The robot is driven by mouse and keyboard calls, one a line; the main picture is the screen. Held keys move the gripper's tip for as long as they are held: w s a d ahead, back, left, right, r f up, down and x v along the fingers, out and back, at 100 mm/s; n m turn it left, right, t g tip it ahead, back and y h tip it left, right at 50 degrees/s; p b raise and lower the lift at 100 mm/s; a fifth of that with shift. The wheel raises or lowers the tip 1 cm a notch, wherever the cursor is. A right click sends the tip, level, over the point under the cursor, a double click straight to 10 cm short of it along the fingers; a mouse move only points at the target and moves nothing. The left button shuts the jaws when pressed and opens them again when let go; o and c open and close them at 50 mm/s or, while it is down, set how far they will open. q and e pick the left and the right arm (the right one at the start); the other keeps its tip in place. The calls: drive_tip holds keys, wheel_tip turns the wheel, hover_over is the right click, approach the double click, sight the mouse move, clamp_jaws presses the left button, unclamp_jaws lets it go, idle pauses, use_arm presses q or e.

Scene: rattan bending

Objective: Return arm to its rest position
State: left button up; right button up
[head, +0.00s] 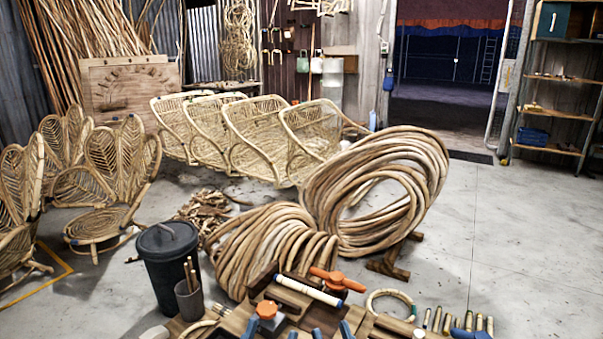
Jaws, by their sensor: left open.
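A pale rounded part at the bottom left edge, beside the black bin, looks like part of my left gripper (155,333); its fingers are cut off by the frame. A small pale part at the bottom edge, right of the middle, may belong to my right gripper (418,333); its fingers cannot be made out. I see no rattan held in either.
A rattan ring (390,304) and several short tubes lie on the bench's right side. A black bin (168,262) and a cup of sticks (189,298) stand left. Big rattan coils (378,185) lie beyond the bench, chairs (260,135) behind. The floor at right is clear.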

use_arm(q)
wheel_tip(320, 180, down, 9)
drive_tip(key=a+g+y+p, duration=0.3)
drive_tip(key=g+p, duration=0.8)
use_arm(e)
wheel_tip(320, 180, down, 9)
drive_tip(key=d+g+h, duration=0.3)
drive_tip(key=g, duration=0.8)
use_arm(q)
drive_tip(key=s+a+f+g+y+p, duration=0.1)
drive_tip(key=s+a+f+g+p, duration=0.1)
drive_tip(key=s+g+p, duration=0.3)
drive_tip(key=s+a+f+g+y+p, duration=0.2)
drive_tip(key=s+g+p, duration=0.3)
drive_tip(key=s, duration=0.6)
drive_tip(key=shift+a+f, duration=0.45)
drive_tip(key=shift+a, duration=0.35)
use_arm(e)
drive_tip(key=s+d+f+g+h, duration=0.1)
drive_tip(key=s+d+f+g, duration=0.1)
drive_tip(key=s+g, duration=0.3)
drive_tip(key=s+d+f+g+h, duration=0.2)
drive_tip(key=s+g, duration=0.3)
drive_tip(key=s, duration=0.6)
drive_tip(key=shift+d+f, duration=0.45)
drive_tip(key=shift+d, duration=0.3)
